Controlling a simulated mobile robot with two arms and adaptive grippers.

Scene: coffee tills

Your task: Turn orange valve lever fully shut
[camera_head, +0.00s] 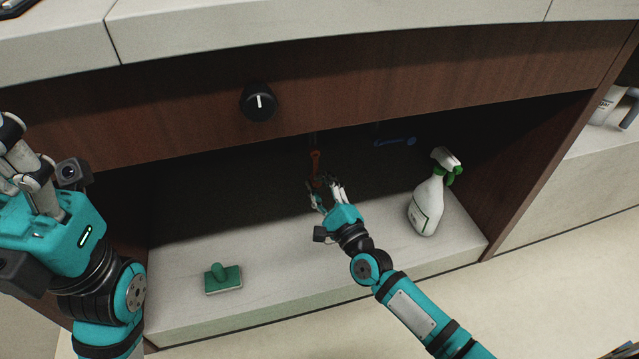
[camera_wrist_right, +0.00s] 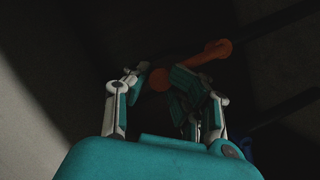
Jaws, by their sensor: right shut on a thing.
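The orange valve lever (camera_head: 315,160) hangs in the dark upper back of the open cabinet, below the brown panel. My right gripper (camera_head: 323,190) reaches into the cabinet and is shut on the lever's lower end. The fingers (camera_wrist_right: 157,80) also show in the right wrist view and hide part of the lever. My left gripper (camera_head: 18,160) is at the left edge, outside the cabinet, partly cut off; its jaw opening is unclear.
A blue lever (camera_head: 395,142) is to the right of the orange one. A white spray bottle (camera_head: 428,205) with a green trigger stands right of my right arm. A green scrubber (camera_head: 222,279) lies on the shelf (camera_head: 300,290) at front left. A black knob (camera_head: 258,102) juts from the panel.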

